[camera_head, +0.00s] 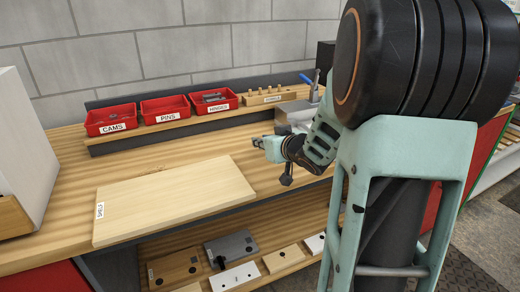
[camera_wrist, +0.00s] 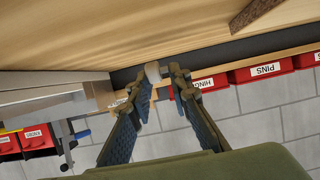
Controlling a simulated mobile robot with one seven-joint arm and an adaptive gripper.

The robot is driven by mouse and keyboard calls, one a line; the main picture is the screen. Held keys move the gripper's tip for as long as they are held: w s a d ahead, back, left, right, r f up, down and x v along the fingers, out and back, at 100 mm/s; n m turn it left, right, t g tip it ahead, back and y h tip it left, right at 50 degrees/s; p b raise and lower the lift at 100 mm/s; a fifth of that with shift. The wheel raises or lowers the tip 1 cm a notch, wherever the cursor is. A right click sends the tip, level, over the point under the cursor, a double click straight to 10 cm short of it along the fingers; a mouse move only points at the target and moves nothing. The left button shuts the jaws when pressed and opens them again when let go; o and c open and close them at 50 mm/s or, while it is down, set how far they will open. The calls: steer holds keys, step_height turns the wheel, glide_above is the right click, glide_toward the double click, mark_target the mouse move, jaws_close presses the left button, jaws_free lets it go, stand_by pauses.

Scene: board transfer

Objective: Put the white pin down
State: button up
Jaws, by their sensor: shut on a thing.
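My gripper (camera_head: 261,144) is over the workbench, to the right of the far end of the pale board marked SHELF (camera_head: 175,200). In the wrist view my gripper (camera_wrist: 156,76) has its two fingers closing around a short pale, whitish pin (camera_wrist: 153,71). The pin's end shows between the fingertips and the rest is partly hidden by them. In the head view the pin is too small to make out. From these views I cannot tell whether the pin touches the bench.
Red bins marked CAMS (camera_head: 111,120), PINS (camera_head: 166,108) and HINGES (camera_head: 213,100) stand on a raised ledge at the back. A wooden block with several pegs (camera_head: 268,96) is right of them. A white box (camera_head: 22,140) stands at left. Several small boards lie on the lower shelf (camera_head: 200,232).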

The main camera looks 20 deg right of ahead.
steer(key=shift+a+f+b, duration=0.15)
steer(key=shift+f+b, duration=0.3)
steer(key=shift+f, duration=0.55)
steer(key=shift+f, duration=0.1)
steer(key=shift+f, duration=0.15)
steer(key=o, duration=0.7)
steer(key=shift+o, duration=0.2)
